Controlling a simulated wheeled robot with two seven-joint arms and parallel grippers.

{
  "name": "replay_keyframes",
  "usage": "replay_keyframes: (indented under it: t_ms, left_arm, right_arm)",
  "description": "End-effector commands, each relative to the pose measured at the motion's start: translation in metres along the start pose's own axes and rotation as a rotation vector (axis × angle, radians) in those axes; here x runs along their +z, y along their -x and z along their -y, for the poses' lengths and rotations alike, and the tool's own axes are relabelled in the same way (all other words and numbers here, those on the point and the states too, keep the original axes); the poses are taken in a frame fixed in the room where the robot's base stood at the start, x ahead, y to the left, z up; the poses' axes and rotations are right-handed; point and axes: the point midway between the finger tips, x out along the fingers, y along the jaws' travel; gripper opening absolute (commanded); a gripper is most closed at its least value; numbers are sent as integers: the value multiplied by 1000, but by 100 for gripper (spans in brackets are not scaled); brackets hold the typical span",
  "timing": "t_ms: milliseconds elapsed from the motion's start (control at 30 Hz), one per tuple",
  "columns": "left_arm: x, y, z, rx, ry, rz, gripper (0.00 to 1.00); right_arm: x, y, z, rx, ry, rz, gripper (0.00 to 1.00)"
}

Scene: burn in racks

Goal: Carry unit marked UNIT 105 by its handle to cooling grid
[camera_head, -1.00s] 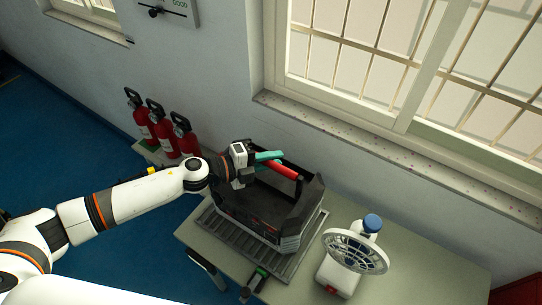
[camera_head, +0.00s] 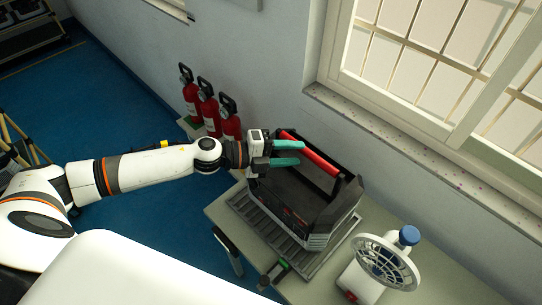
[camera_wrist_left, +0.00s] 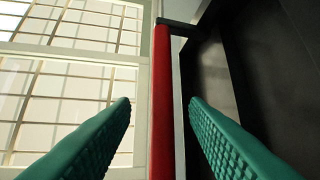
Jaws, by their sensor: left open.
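The unit (camera_head: 290,205) is a black open-topped box with a red bar handle (camera_head: 309,152) along its upper far side. It sits on a grey slatted grid (camera_head: 247,217) on the table. The UNIT 105 marking cannot be read. My left gripper (camera_head: 300,153) has green fingers and is open beside the handle. In the left wrist view the red handle (camera_wrist_left: 162,100) runs between the two open green fingers (camera_wrist_left: 158,105), and no grip on it shows. The black unit (camera_wrist_left: 280,60) fills the right of that view. My right gripper is not in view.
A white fan (camera_head: 386,262) with a blue knob stands on the table (camera_head: 425,285) to the right of the grid. Several red fire extinguishers (camera_head: 208,107) stand behind my left arm. The wall and windowsill (camera_head: 420,162) bound the far side.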

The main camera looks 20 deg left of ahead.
Motion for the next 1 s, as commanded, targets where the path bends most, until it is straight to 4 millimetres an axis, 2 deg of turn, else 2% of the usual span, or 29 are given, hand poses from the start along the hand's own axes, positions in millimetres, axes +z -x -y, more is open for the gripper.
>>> replay_keyframes:
  t_ms: [33,100,333,1000]
  left_arm:
    - [-1,12,7,-3,0,-2,41]
    - [-1,26,7,-4,1,-1,41]
    - [0,55,3,-1,1,-1,41]
    - [0,60,0,1,0,1,41]
  right_arm:
    - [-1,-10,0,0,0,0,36]
    - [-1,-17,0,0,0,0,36]
    - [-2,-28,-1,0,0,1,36]
    - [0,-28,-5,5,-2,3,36]
